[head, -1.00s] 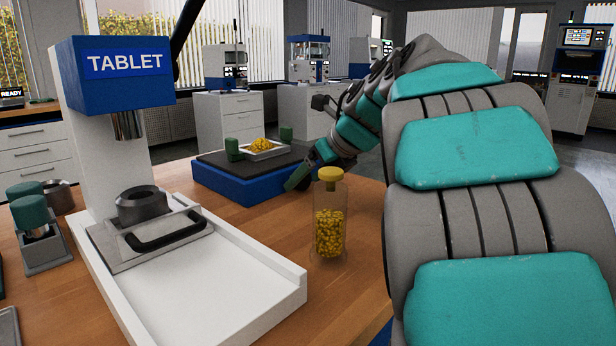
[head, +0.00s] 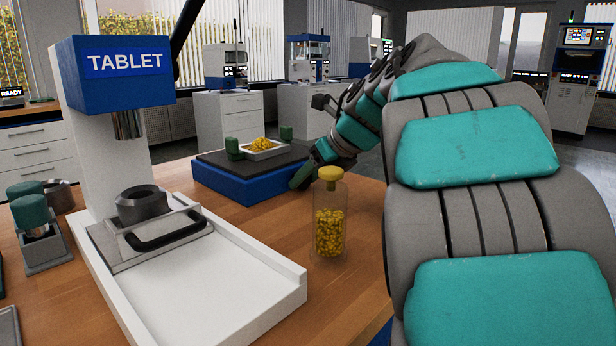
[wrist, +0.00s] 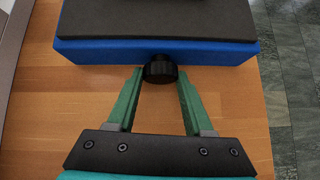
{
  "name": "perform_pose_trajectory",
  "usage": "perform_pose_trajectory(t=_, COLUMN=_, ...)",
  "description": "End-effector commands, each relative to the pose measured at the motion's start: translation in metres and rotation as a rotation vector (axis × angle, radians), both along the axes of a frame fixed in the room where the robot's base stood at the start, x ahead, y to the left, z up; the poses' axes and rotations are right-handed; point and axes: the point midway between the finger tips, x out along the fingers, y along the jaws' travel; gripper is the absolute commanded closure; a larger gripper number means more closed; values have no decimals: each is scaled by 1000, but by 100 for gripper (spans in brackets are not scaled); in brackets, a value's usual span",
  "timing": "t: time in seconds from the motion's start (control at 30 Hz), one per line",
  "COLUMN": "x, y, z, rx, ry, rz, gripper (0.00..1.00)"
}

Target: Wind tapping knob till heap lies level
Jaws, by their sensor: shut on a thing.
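The tapping device has a blue base (head: 240,187) with a dark top plate and stands on the wooden bench. On it, a pale tray (head: 278,150) between green blocks holds a yellow heap (head: 259,144), which still rises as a mound. In the wrist view, the black knob (wrist: 160,69) sticks out from the front of the blue base. My gripper (wrist: 160,76) has its green fingers on both sides of the knob and is shut on it. In the head view my gripper (head: 303,177) is at the base's right side, and the knob is hidden there.
A stoppered glass jar of yellow pellets (head: 329,232) stands close in front of my gripper. The white tablet press (head: 245,285) fills the left of the bench. Bare wood (wrist: 70,105) lies around the knob, with the bench edge to the right.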

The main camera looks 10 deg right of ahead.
Motion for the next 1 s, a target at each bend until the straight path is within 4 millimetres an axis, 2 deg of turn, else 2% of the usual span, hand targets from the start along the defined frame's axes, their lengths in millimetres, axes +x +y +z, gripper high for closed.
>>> perform_pose_trajectory(t=0.4, x=2, y=-4, z=0, rx=206, ry=140, rz=-3, gripper=100)
perform_pose_trajectory(t=0.77, x=2, y=-3, z=-1, rx=228, ry=154, rz=0, gripper=100)
perform_pose_trajectory(t=0.8, x=2, y=-3, z=-1, rx=228, ry=154, rz=0, gripper=46)
perform_pose_trajectory(t=1.0, x=2, y=-3, z=-1, rx=228, ry=153, rz=1, gripper=24)
